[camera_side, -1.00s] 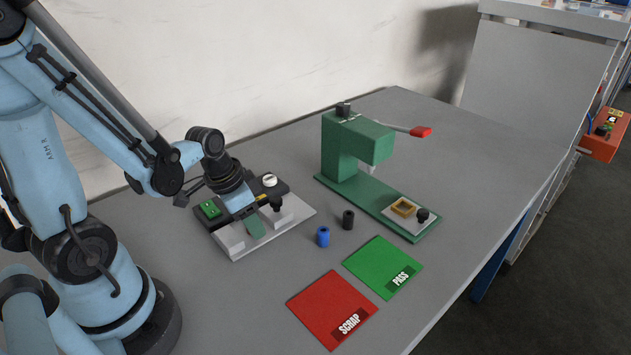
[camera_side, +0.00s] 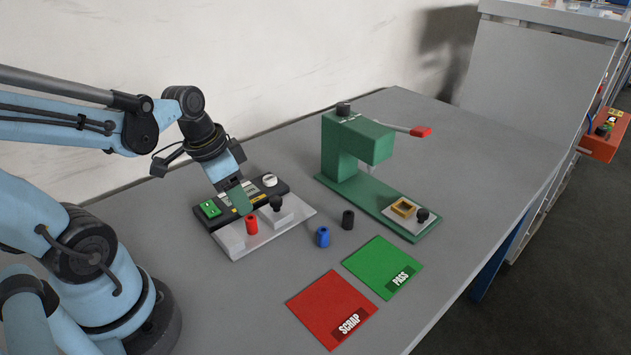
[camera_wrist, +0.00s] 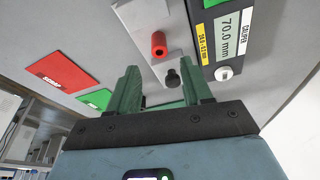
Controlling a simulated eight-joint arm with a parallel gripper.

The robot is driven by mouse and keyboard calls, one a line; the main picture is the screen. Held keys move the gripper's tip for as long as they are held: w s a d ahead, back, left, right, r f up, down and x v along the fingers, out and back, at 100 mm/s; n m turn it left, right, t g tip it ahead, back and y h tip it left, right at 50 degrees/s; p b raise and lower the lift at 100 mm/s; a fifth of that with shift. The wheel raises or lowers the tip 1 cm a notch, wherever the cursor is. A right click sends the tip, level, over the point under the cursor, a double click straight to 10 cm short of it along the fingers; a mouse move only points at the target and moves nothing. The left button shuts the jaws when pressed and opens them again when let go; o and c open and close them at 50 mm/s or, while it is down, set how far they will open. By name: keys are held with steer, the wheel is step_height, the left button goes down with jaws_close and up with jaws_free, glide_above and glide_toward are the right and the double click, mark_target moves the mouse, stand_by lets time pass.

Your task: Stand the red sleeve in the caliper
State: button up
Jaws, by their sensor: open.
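The red sleeve (camera_side: 251,224) stands upright on the pale plate of the caliper (camera_side: 234,242), beside the sliding block with the black knob (camera_side: 276,203). In the wrist view the red sleeve (camera_wrist: 158,44) shows its open end, near the black knob (camera_wrist: 172,78). I cannot tell whether the block touches it. The caliper's display (camera_wrist: 232,32) reads 70.0 mm. My gripper (camera_side: 238,199) is above and behind the sleeve, apart from it. In the wrist view my gripper (camera_wrist: 160,70) has its green fingers spread, with nothing held between them.
A blue sleeve (camera_side: 323,237) and a black sleeve (camera_side: 348,220) stand right of the caliper. A green press (camera_side: 350,155) with a red-tipped lever stands behind them. Red SCRAP (camera_side: 330,308) and green PASS (camera_side: 383,266) mats lie in front. The table's right side is clear.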

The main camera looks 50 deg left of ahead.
steer(key=shift+v, duration=2.35)
steer(key=w+d+n+t, duration=0.2)
steer(key=w+d+t, duration=0.2)
steer(key=w+d, duration=0.1)
steer(key=shift+d+r+y, duration=0.3)
steer(key=shift+d+r, duration=0.2)
steer(key=shift+d, duration=0.3)
